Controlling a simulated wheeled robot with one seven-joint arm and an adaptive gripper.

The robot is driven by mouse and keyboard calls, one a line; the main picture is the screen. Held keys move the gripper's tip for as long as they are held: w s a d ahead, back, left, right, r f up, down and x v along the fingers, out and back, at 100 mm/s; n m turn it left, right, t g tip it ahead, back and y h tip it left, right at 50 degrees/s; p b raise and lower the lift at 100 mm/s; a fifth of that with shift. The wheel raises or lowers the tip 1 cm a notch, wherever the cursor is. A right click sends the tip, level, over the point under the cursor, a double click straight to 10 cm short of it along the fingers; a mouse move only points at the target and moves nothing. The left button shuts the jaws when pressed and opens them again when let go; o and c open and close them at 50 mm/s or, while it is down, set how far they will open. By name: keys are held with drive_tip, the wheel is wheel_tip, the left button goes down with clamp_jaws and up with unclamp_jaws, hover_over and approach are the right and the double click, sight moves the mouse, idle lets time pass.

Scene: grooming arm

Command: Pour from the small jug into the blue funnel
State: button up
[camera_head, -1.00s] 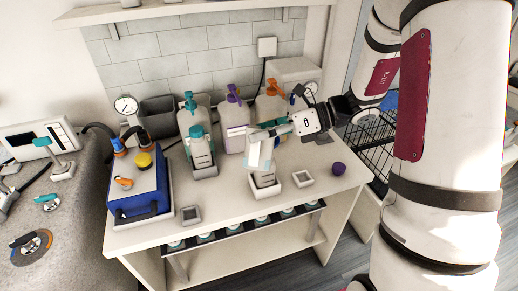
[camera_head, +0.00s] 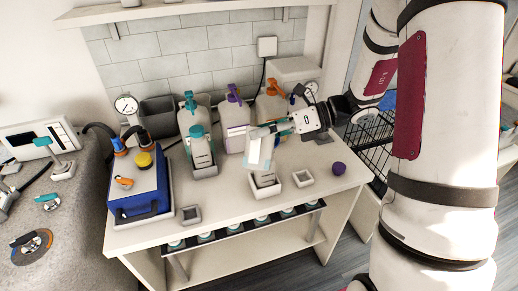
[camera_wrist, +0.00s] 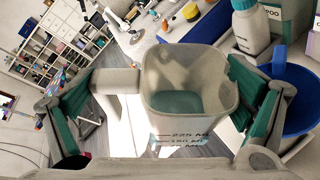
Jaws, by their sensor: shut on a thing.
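My gripper (camera_head: 285,128) is shut on the small jug (camera_head: 258,152). The jug is pale and translucent, and it hangs roughly upright above a square white holder on the bench. In the wrist view the jug (camera_wrist: 190,85) sits between the teal finger pads of my gripper (camera_wrist: 180,105). Its open mouth faces the camera, and greenish liquid lies inside. Dark volume marks show on its near wall. A round blue thing (camera_wrist: 292,103), apparently the blue funnel, is right of the jug, partly hidden by a finger. I cannot make the funnel out clearly in the head view.
A teal-topped bottle (camera_head: 202,155) stands left of the jug. A purple-topped bottle (camera_head: 235,118) and an orange-topped bottle (camera_head: 271,105) stand behind.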

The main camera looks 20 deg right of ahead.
drive_tip(key=shift+w+r+m, duration=0.1)
drive_tip(key=shift+r+m, duration=0.15)
drive_tip(key=shift+m, duration=0.15)
idle(0.7)
drive_tip(key=shift+w+d+r+m+g+y, duration=0.1)
drive_tip(key=shift+w+r+m+g+y, duration=0.05)
drive_tip(key=shift+r+m+g+y, duration=0.2)
idle(0.6)
drive_tip(key=shift+w+d+r+m, duration=0.1)
drive_tip(key=shift+w+m, duration=0.05)
drive_tip(key=shift+m, duration=0.2)
idle(0.7)
drive_tip(key=shift+w+d+r+m+g+y, duration=0.1)
drive_tip(key=shift+w+r+m+g+y, duration=0.15)
drive_tip(key=shift+m+y, duration=0.2)
idle(0.5)
